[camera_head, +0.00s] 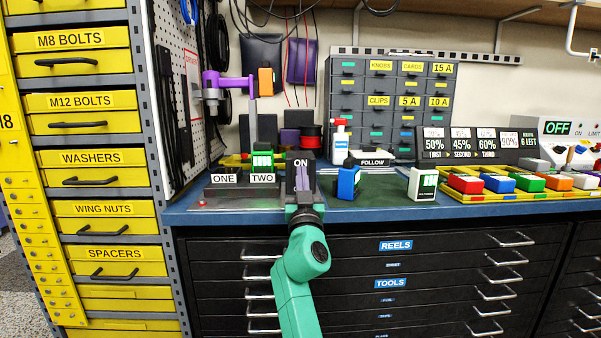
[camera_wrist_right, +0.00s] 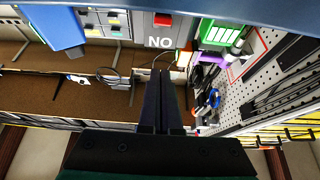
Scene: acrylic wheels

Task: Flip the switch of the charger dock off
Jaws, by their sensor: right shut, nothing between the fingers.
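The charger dock (camera_head: 232,195) is a dark base on the blue bench, with slots labelled ONE and TWO and a small red light at its front left. A green battery pack (camera_head: 262,161) stands at slot TWO; it also shows in the right wrist view (camera_wrist_right: 220,34). Contact cannot be told. My left gripper is out of view.
A blue battery pack (camera_head: 347,183) and a white pack (camera_head: 423,184) stand right of the switch on a green mat (camera_head: 384,187). Drawers lie below.

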